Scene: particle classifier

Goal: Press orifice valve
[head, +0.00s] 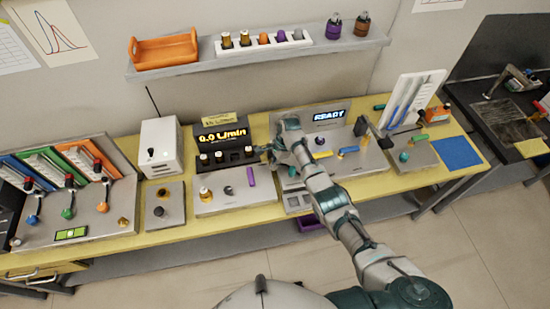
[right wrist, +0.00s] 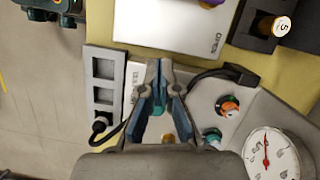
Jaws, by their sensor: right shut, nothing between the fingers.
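My right gripper (head: 266,149) reaches over the bench between the flow display block (head: 224,142) and the READY panel (head: 330,118). In the right wrist view its fingers (right wrist: 160,66) are shut with tips together and nothing held. Below them in that view is a grey panel with a white-orange knob (right wrist: 227,105), a teal knob (right wrist: 212,137) and a round gauge (right wrist: 272,154). A white plate (right wrist: 178,22) lettered "OPEN" lies beyond the fingertips. I cannot tell which part is the orifice valve, as no label naming it is legible. My left gripper is not in view.
A plate with a purple handle (head: 251,176) lies left of the gripper. A black cable (right wrist: 205,76) runs near the fingers. A shelf (head: 240,60) hangs above the bench.

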